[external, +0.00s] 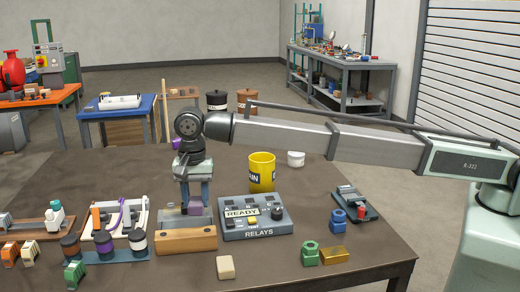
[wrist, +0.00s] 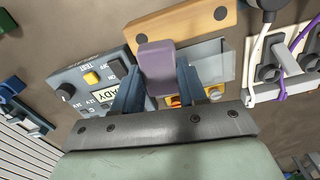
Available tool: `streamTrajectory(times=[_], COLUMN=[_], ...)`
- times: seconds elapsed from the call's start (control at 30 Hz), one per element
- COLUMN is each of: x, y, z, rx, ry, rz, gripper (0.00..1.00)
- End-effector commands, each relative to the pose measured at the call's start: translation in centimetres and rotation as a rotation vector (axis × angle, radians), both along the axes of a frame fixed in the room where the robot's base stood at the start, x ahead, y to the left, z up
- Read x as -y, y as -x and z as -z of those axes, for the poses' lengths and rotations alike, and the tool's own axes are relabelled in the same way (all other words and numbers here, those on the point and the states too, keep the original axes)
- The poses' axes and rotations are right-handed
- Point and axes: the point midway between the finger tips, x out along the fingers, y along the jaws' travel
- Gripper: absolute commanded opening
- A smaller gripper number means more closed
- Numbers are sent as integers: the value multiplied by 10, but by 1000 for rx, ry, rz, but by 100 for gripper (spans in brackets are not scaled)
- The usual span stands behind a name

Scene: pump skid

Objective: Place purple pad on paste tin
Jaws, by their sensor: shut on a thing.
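The purple pad (wrist: 157,68) is a small block with rounded edges, held between the two fingers of my gripper (wrist: 158,88) in the wrist view. In the external view my gripper (external: 195,198) points down over a grey and wooden fixture (external: 186,240), with the pad (external: 195,208) low between the fingers. I cannot tell whether the pad touches the fixture. A small white round tin (external: 295,159), which looks like the paste tin, stands farther back and to the right, behind the relay box. No label on it is readable. It is not seen in the wrist view.
The relay box (external: 257,222) is just right of my gripper, with a yellow mug (external: 262,172) behind it. A cream block (external: 225,267) lies in front. Table around the white tin is mostly clear.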

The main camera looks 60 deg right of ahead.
Motion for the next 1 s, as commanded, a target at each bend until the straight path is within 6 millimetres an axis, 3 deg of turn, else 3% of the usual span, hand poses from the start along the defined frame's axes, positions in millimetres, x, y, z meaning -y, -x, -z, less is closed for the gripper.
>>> streamTrajectory(times=[0.03, 0.2, 0.5, 0.77, 1.0], x=[20, 84, 206, 317, 421], y=[-15, -54, -104, -128, -131], z=[-2, -8, -20, -30, -40], rx=[0, 1, 0, 1, 1], ry=[0, -1, 0, -1, -1], rz=[27, 107, 249, 373, 488], gripper=[12, 12, 12, 12, 12])
